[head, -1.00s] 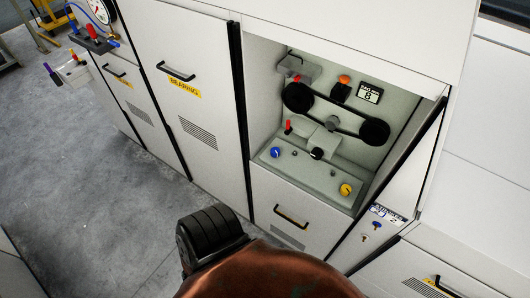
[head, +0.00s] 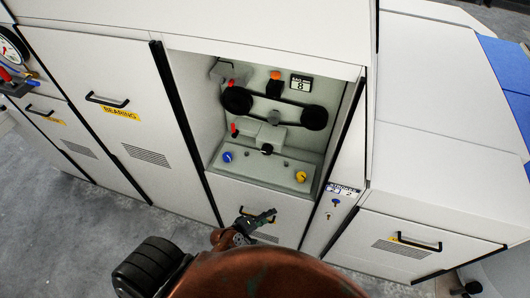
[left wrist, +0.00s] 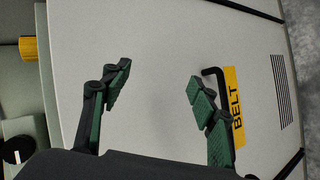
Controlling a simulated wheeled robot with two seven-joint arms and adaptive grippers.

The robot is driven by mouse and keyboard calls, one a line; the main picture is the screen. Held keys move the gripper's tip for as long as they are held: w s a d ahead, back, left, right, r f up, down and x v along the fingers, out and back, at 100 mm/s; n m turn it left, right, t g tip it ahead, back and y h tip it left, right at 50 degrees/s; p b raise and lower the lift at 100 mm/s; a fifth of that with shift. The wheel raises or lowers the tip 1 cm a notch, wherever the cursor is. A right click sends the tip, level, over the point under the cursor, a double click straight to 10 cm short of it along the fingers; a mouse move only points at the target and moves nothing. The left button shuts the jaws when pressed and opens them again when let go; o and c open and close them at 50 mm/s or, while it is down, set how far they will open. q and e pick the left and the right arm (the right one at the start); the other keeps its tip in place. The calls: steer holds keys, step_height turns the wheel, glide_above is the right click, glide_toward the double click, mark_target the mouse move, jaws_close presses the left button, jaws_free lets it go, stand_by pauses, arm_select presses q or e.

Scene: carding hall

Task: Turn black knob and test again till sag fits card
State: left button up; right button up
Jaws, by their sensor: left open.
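The black knob (head: 266,149) sits on the sloped grey panel (head: 285,172) inside the open recess. It also shows at the lower left edge of the left wrist view (left wrist: 17,150). A black belt runs around two black pulleys (head: 237,100) (head: 314,118) above it, with a grey block (head: 273,117) at the belt's middle. The sag card (head: 301,82) on the back wall shows an 8. My left gripper (head: 262,218) is in front of the drawer below the recess. In the left wrist view the gripper (left wrist: 160,77) is open and empty, facing the BELT front.
A blue knob (head: 227,157) and a yellow knob (head: 301,176) flank the black one. Red-topped levers (head: 234,130) and an orange button (head: 276,75) are in the recess. The drawer handle (left wrist: 213,78) and BELT label (left wrist: 236,105) are near my gripper. A BEARING cabinet (head: 95,65) stands left.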

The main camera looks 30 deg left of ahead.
arm_select(q)
steer(key=w+d+r+n+t+h, duration=0.1)
steer(key=w+r+n+t, duration=0.15)
steer(key=r, duration=0.55)
steer(key=w+r+n+t, duration=0.2)
steer(key=w+r+n, duration=0.2)
steer(key=r, duration=0.5)
steer(key=n+t+y, duration=0.2)
steer(key=n+y, duration=0.7)
steer(key=n, duration=0.9)
glide_toward(266, 152)
steer(key=shift+w+d+r+p, duration=0.1)
steer(key=shift+w+d+p, duration=0.1)
steer(key=shift+w, duration=0.2)
steer(key=shift+w+d+r+p, duration=0.1)
steer(key=shift+w+d+p, duration=0.1)
steer(key=shift+w, duration=0.2)
steer(key=shift+a+f+n, duration=0.15)
steer(key=shift+a+n, duration=0.2)
steer(key=shift+n, duration=0.3)
steer(key=shift+w+a+n+y, duration=0.2)
steer(key=shift+w+n+y, duration=0.1)
steer(key=shift+p+x, duration=0.35)
steer(key=shift+x, duration=3.25)
arm_select(e)
steer(key=shift+w+r, duration=0.25)
steer(key=shift+r, duration=0.55)
arm_select(q)
steer(key=shift+f, duration=0.2)
steer(key=shift+c, duration=0.5)
